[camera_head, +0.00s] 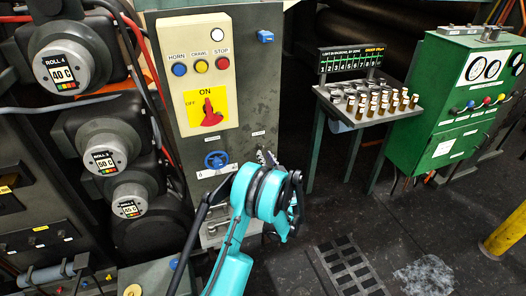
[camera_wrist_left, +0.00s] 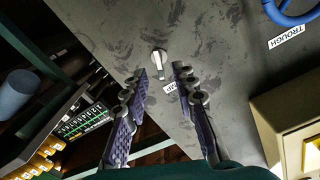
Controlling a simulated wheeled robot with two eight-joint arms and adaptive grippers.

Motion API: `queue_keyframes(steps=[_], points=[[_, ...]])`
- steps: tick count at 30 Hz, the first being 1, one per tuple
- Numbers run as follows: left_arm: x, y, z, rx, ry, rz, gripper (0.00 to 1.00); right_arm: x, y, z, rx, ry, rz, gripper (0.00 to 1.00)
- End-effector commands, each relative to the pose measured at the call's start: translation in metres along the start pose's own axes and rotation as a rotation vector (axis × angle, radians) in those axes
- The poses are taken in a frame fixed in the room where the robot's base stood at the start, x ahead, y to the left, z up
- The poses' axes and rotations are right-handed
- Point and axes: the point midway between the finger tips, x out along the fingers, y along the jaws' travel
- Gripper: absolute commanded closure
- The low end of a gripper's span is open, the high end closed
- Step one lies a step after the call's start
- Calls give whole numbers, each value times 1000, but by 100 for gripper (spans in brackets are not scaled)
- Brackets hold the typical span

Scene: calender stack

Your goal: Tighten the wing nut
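In the left wrist view a small silver wing nut (camera_wrist_left: 158,62) with a pale lever-like wing sits on the scuffed grey panel (camera_wrist_left: 220,40), beside a partly covered white label. My left gripper (camera_wrist_left: 163,73) is open, with its two dark, purple-padded fingers apart. The wing nut shows between and just beyond the fingertips, and nothing is held. Whether a finger touches it I cannot tell. In the head view my left gripper (camera_head: 266,157) is at the lower right of the grey cabinet, largely hidden by my teal wrist. My right gripper is not in view.
A blue handwheel (camera_head: 216,160) is left of the gripper, also at the wrist view's top right (camera_wrist_left: 290,10). Above is a yellow switch plate (camera_head: 208,108) with a red handle. A rack of bottles (camera_head: 378,104) and a green gauge cabinet (camera_head: 446,105) stand right. Floor between is open.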

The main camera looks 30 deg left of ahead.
Motion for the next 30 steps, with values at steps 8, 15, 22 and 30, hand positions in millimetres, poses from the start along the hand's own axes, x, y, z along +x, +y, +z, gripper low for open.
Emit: queue_keyframes(steps=[8, 15, 22, 30], points=[[41, 1, 2, 1, -1, 0, 72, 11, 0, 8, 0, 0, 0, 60], [49, 0, 0, 1, -1, 1, 72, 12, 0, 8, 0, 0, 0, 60], [49, 0, 0, 1, -1, 1, 96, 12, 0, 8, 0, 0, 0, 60], [49, 0, 0, 2, -1, 1, 100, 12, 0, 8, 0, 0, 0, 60]])
